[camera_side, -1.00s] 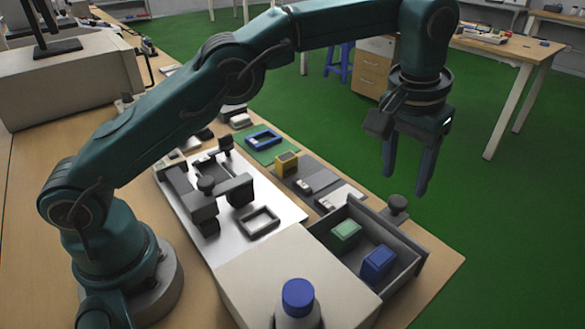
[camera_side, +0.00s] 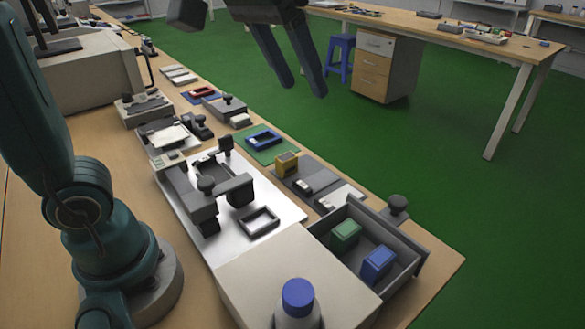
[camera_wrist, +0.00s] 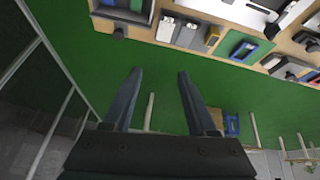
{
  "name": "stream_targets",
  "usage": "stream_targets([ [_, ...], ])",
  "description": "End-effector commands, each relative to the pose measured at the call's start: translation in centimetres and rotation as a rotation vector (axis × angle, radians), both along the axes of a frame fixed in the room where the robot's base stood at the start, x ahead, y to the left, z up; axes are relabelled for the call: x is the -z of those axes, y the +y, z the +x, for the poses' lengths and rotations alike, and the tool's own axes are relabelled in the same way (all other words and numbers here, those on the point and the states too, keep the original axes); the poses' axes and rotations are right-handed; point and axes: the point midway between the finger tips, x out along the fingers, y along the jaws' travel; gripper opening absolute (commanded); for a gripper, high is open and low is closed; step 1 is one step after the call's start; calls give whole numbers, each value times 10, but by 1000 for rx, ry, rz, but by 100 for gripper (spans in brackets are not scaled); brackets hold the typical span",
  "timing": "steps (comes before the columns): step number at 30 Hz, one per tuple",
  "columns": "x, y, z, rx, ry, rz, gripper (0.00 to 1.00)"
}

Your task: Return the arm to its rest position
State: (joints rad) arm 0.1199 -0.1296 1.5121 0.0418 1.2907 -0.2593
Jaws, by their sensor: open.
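My gripper (camera_side: 306,90) is at the top of the side view, raised well above the bench and the green floor. Its two dark teal fingers point down and stand apart, with nothing between them. In the wrist view, my gripper (camera_wrist: 155,72) shows both fingers spread over bare green floor. My upper arm stands steeply at the left of the side view. The rest of the arm up to the gripper is out of the frame.
The bench holds a grey drawer (camera_side: 408,262) with a green box (camera_side: 345,235) and a blue box (camera_side: 378,263). A white plate with a dark clamp fixture (camera_side: 200,205) and a blue-capped bottle (camera_side: 298,298) stand nearby. A drawer cabinet (camera_side: 385,68) is behind.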

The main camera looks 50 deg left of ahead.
Motion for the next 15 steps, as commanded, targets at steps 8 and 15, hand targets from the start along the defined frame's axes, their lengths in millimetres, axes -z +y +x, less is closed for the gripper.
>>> stream_targets([
  [8, 35, 21, -67, 8, -45, 24, 57],
  [15, 87, 26, -106, 51, -40, 51, 57],
])
